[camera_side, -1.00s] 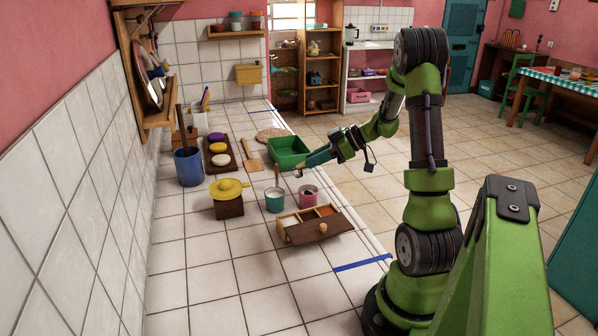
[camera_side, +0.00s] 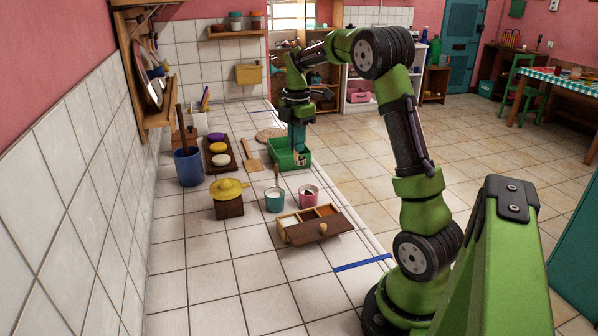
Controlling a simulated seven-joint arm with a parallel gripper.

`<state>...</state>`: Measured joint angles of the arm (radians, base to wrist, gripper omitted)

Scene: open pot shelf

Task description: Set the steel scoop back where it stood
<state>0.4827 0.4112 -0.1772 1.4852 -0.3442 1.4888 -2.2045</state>
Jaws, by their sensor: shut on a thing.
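My gripper (camera_side: 301,157) points down over the green tray (camera_side: 278,164), at its right part. It is shut on a small pale and dark thing that appears to be the steel scoop, but it is too small and too covered by the fingers to make out its shape. I cannot tell whether it touches the tray floor. A teal pot (camera_side: 274,204) with a brown handle standing up out of it is in front of the tray. A pink pot (camera_side: 308,197) is to its right.
A wooden box with compartments (camera_side: 317,233) stands in front of the pots. A yellow strainer (camera_side: 228,187) sits on a brown block to the left. A blue pail (camera_side: 188,167) and a dark board (camera_side: 217,168) with coloured discs are further left.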

